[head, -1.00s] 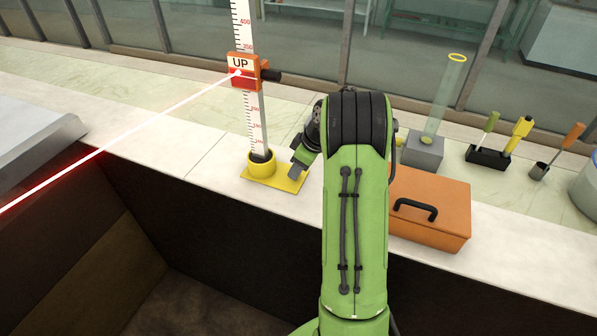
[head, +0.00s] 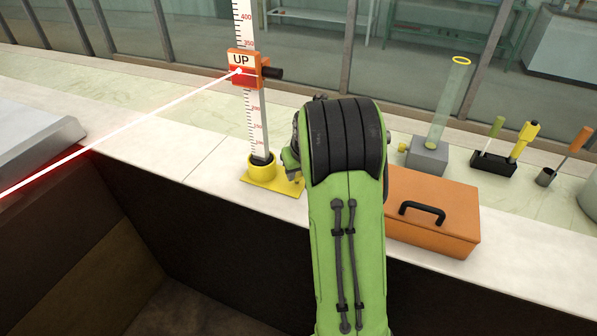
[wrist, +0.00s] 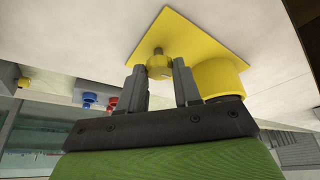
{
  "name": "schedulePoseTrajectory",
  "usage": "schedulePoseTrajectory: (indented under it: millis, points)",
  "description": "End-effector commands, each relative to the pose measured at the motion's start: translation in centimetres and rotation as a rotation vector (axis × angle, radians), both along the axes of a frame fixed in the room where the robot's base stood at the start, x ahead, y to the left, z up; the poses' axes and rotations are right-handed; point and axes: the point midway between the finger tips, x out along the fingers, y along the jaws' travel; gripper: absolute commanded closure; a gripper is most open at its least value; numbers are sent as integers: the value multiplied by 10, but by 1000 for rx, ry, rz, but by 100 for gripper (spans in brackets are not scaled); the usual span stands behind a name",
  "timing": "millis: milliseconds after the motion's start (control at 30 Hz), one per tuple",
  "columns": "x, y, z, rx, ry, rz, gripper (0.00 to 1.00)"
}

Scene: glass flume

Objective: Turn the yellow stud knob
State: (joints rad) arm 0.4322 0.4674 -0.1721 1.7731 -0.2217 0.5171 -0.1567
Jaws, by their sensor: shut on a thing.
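The yellow stud knob (wrist: 160,66) shows in the wrist view on a yellow base plate (wrist: 187,38), beside a round yellow socket (wrist: 219,77). My gripper (wrist: 159,73) has its two grey fingers on either side of the knob and is shut on it. In the head view the base plate (head: 259,173) stands on the pale ledge and carries the upright white scale (head: 256,122). The knob and my gripper are hidden there behind my green arm.
An orange slider marked UP (head: 243,69) sits on the scale, with a red laser line reaching it from the left. An orange toolbox (head: 433,212) is right of my arm. Behind it are a glass cylinder (head: 445,105) and a tool holder (head: 493,163). A dark pit lies in front.

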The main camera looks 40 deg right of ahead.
Motion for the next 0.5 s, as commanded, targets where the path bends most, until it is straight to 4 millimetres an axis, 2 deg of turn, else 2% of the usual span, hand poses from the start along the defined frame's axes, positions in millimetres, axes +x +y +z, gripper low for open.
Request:
schedulePoseTrajectory:
  millis: [500]
  points:
    - [1, 0, 1, 0, -2, -40, 98]
